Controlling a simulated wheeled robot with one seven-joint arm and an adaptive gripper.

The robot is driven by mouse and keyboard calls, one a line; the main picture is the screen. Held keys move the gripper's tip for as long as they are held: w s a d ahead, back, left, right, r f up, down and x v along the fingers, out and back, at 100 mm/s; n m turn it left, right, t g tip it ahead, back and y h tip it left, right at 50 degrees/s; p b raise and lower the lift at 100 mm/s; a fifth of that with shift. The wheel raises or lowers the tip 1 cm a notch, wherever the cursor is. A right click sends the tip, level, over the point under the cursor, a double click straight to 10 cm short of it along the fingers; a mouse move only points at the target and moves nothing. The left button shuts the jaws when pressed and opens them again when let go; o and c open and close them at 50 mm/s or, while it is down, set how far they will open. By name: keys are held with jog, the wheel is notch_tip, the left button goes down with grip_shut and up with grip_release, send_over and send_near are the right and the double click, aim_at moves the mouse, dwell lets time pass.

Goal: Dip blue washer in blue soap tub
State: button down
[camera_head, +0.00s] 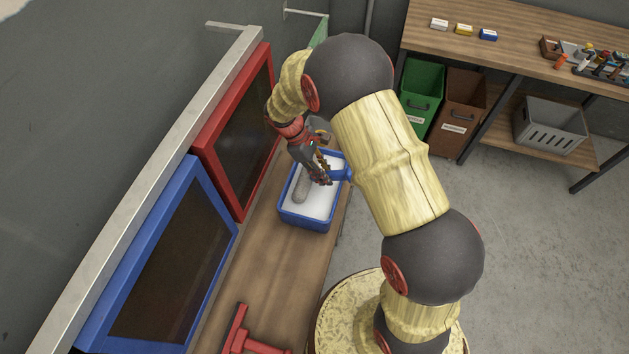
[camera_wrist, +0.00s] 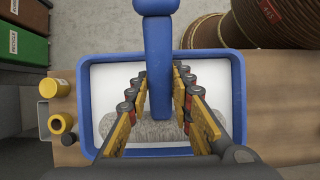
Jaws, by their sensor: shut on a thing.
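The blue soap tub (camera_head: 303,221) stands on the wooden bench and holds white suds; its blue rim also shows in the wrist view (camera_wrist: 238,85). The blue washer has a blue handle (camera_wrist: 157,50) and a grey fuzzy sleeve (camera_wrist: 150,132). My gripper (camera_head: 325,174) is over the tub, shut on the washer's handle, with a finger on each side of it in the wrist view (camera_wrist: 163,98). The sleeve (camera_head: 302,186) is inside the tub's outline at the white suds; I cannot tell how deep it sits. My fingers hide part of it.
A blue-framed window (camera_head: 120,325) and a red-framed window (camera_head: 262,75) stand along the bench. Green (camera_head: 421,80) and brown (camera_head: 462,90) bins stand beyond.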

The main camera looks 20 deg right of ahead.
aim_at(331, 172)
jog(key=shift+r+p, duration=1.8)
jog(key=shift+r, duration=0.95)
jog(key=shift+r+p, duration=1.55)
jog(key=shift+r, duration=0.5)
jog(key=shift+s+f, duration=0.1)
